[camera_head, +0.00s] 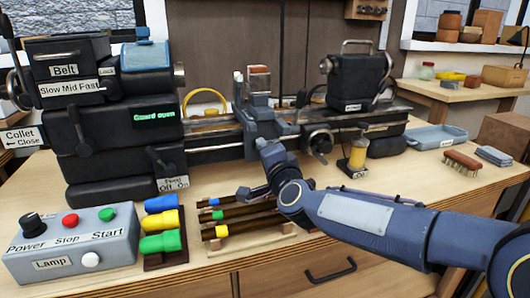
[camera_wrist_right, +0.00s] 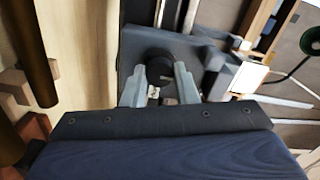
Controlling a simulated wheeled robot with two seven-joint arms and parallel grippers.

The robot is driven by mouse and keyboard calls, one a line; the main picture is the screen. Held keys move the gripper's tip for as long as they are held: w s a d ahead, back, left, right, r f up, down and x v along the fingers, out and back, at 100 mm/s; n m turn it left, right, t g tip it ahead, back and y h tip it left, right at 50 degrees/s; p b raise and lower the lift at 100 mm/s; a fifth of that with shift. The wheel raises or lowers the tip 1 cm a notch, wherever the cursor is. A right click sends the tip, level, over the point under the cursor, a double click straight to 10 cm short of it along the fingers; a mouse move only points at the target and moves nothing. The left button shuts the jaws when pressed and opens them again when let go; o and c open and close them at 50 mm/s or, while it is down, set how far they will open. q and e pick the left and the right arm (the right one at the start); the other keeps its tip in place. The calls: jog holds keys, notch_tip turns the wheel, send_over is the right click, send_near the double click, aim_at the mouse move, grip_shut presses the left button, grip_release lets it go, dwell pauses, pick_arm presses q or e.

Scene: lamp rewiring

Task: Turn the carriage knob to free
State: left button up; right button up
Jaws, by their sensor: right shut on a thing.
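The lathe carriage (camera_head: 262,118) sits on the bed in the middle of the head view. The dark round carriage knob (camera_wrist_right: 160,65) is on its front, in the centre of the right wrist view. My right gripper (camera_wrist_right: 160,80) has its two grey fingers on either side of the knob and is shut on it. In the head view my right arm reaches in from the right, and its wrist hides the knob. I cannot read the knob's setting. My left gripper is not in view.
Several dark rods with coloured ends (camera_head: 240,215) lie on a rack below my right wrist. Coloured holders (camera_head: 163,225) and a control box (camera_head: 75,243) stand to the left. An oil bottle (camera_head: 357,155) stands to the right, near a brush (camera_head: 462,160).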

jog(key=o, duration=1)
jog(key=v, duration=0.8)
